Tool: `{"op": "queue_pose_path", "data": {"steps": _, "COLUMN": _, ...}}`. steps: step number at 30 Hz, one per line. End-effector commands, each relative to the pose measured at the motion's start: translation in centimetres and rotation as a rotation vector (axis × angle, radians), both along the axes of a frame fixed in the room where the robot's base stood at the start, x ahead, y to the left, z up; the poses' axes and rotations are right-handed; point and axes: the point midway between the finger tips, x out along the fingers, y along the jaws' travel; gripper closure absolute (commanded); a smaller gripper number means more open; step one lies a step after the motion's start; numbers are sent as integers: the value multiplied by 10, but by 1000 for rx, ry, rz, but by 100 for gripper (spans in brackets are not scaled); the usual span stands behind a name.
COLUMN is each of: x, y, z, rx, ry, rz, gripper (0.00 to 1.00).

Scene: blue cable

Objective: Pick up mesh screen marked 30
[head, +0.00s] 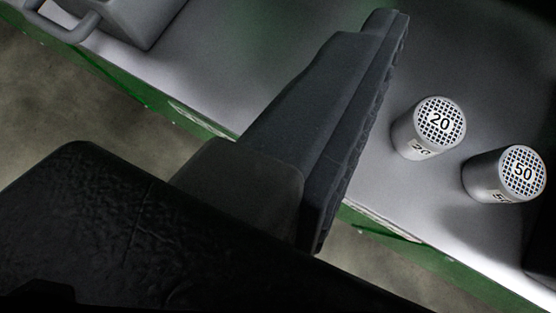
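No mesh screen marked 30 shows in the head view. The other finger cannot be made out clearly; a dark shape at the right edge is cut off. My gripper looks open and empty.
The grey table (245,60) has a green front edge with floor below it. A grey block with a looped handle (62,28) stands at the upper left. The table top between that block and my finger is clear. My finger hides part of the table.

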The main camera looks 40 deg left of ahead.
Motion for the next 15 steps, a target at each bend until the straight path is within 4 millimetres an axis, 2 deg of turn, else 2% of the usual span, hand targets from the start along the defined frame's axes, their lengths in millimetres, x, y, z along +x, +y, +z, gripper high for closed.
{"op": "queue_pose_path", "data": {"steps": 1, "x": -12, "y": 1, "z": -27, "rx": 46, "ry": 18, "rz": 16, "gripper": 30}}
{"op": "queue_pose_path", "data": {"steps": 3, "x": -25, "y": 7, "z": -50, "rx": 101, "ry": 29, "rz": 43, "gripper": 30}}
{"op": "queue_pose_path", "data": {"steps": 6, "x": -41, "y": 16, "z": -75, "rx": 166, "ry": 42, "rz": 67, "gripper": 30}}
{"op": "queue_pose_path", "data": {"steps": 11, "x": -48, "y": 24, "z": -90, "rx": 213, "ry": 43, "rz": 88, "gripper": 30}}
{"op": "queue_pose_path", "data": {"steps": 15, "x": -32, "y": 29, "z": -100, "rx": 217, "ry": 40, "rz": 92, "gripper": 30}}
